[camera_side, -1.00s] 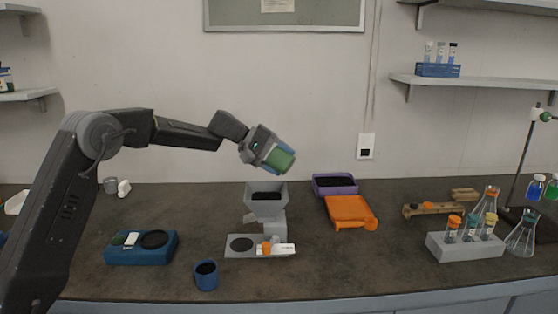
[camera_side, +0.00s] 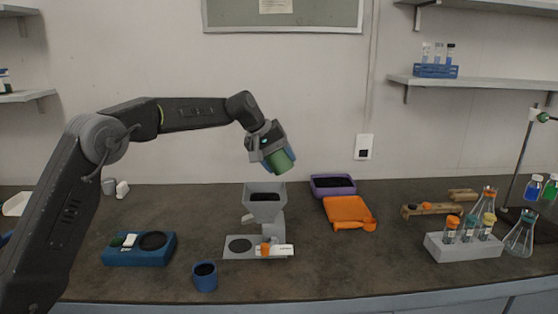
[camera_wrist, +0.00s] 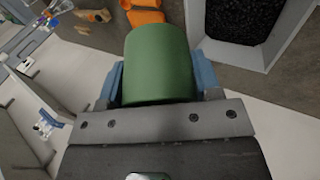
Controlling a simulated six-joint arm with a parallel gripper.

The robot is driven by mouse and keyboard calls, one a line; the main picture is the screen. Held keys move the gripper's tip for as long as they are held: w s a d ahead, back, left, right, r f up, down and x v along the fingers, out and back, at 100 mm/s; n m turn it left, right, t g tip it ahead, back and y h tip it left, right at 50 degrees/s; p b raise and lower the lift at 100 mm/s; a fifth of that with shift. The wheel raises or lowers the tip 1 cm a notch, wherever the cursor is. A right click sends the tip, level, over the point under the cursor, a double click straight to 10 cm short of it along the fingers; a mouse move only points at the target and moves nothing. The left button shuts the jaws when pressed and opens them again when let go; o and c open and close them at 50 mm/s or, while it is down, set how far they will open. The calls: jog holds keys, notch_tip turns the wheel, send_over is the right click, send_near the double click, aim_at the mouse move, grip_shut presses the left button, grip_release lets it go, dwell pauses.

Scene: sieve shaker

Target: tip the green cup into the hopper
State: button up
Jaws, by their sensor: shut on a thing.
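The green cup (camera_side: 279,159) is between the fingers of my gripper (camera_side: 277,161), tilted with its free end down and to the right in the side view. In the wrist view the cup (camera_wrist: 158,64) fills the middle, with a blue finger of my gripper (camera_wrist: 160,82) on each side. The cup's mouth and contents are hidden. The grey hopper (camera_side: 264,200) stands below the cup, apart from it, with dark grains inside. In the wrist view the hopper's pale rim (camera_wrist: 284,38) is at the upper right.
A blue cup (camera_side: 205,277) stands near the front edge. A blue tray (camera_side: 140,256) is at the left. A purple bin (camera_side: 333,186) and an orange tray (camera_side: 347,212) lie right of the hopper. A grey rack (camera_side: 462,247) with vials and flasks stands farther right.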

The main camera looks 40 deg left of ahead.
jog(key=shift+y, duration=0.3)
jog(key=y, duration=0.2)
jog(key=m+g+y, duration=0.1)
jog(key=shift+a+r+y, duration=0.15)
jog(key=shift+a+y, duration=0.05)
jog(key=shift+y, duration=0.2)
jog(key=shift+s, duration=0.1)
jog(key=shift+a+r+g+y, duration=0.1)
jog(key=shift+r+g+y, duration=0.35)
jog(key=shift+y, duration=0.25)
jog(key=shift+a+r, duration=0.1)
jog(key=shift+r, duration=0.05)
